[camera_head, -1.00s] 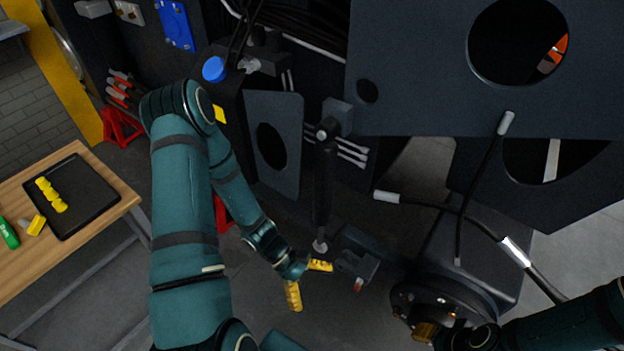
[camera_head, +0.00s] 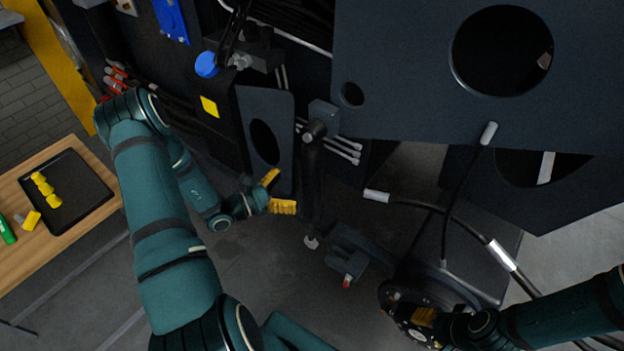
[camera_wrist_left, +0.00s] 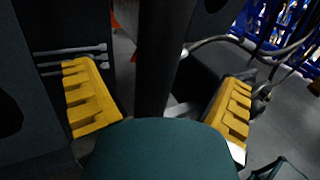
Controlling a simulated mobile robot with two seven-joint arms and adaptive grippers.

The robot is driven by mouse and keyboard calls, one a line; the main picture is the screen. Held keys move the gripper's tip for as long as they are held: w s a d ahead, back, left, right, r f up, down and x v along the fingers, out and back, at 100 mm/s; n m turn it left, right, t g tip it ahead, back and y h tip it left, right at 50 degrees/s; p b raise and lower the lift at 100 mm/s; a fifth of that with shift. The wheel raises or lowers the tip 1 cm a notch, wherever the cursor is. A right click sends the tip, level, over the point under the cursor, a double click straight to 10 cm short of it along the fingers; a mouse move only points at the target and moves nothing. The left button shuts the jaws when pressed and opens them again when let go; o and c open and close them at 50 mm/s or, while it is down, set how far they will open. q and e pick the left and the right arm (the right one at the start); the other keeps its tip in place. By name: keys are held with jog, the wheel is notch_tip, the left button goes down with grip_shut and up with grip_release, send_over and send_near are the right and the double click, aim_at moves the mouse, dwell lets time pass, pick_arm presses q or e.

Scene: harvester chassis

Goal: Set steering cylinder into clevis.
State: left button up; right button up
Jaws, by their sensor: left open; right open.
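The dark steering cylinder (camera_head: 312,190) hangs nearly upright from a block on the chassis. Its pale rod end (camera_head: 311,242) is at the bottom, left of and apart from the dark clevis (camera_head: 347,250), which has a small red-tipped part. My left gripper (camera_head: 278,192) is open, just left of the cylinder's middle, with yellow fingers pointing toward it. In the left wrist view the dark cylinder (camera_wrist_left: 158,60) stands between the spread fingers, not visibly gripped. My right gripper (camera_head: 425,316) is at the lower right by a round dark hub, its fingers partly hidden.
A dark chassis plate with round holes (camera_head: 400,100) overhangs the upper right. A hose with silver ends (camera_head: 430,206) crosses right of the clevis. A wooden table (camera_head: 90,225) with a black tray stands at left. Floor is clear below the left gripper.

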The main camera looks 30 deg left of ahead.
aim_at(303, 183)
pick_arm(q)
jog(key=x, duration=0.7)
jog(key=shift+w+d, duration=0.1)
jog(key=shift+c, duration=0.2)
